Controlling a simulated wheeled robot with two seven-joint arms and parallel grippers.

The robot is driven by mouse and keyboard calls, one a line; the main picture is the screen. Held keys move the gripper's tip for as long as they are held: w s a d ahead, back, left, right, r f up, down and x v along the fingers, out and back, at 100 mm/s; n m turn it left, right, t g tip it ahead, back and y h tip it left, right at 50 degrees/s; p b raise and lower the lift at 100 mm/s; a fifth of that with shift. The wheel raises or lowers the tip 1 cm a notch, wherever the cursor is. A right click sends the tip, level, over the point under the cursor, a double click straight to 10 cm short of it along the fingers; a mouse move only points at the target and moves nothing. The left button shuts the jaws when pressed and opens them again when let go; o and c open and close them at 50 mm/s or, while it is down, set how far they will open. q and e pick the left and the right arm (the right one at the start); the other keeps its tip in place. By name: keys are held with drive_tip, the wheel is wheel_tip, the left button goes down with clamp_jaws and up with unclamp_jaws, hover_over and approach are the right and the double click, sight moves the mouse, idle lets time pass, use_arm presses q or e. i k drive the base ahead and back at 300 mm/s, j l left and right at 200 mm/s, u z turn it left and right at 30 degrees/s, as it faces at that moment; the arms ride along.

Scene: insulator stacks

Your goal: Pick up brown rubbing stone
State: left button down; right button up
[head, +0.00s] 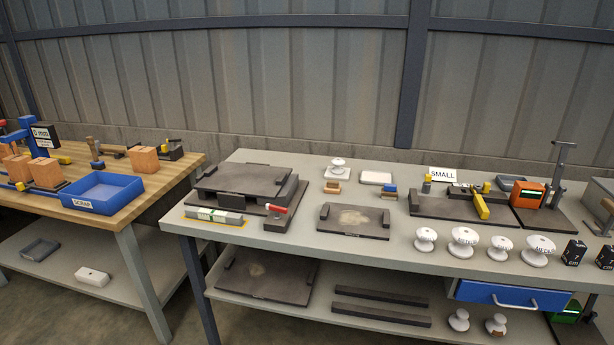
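Neither of my grippers is in view. A small brown block (332,188) with a paler top lies on the grey table, behind the dark plate with the pale patch and in front of a white insulator on a small base. It looks like the brown rubbing stone, but it is too small to be sure. A similar small block (390,192) with a blue top and a brownish lower part lies to its right.
The grey table (285,241) holds dark plates (340,233), a red-handled tool (275,216), a yellow-handled fixture (481,205), an orange device (527,194) and several white insulators (463,242) along the front. A wooden bench (140,199) with a blue tray (133,184) stands left.

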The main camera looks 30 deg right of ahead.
sight(332, 187)
drive_tip(key=z, duration=1.2)
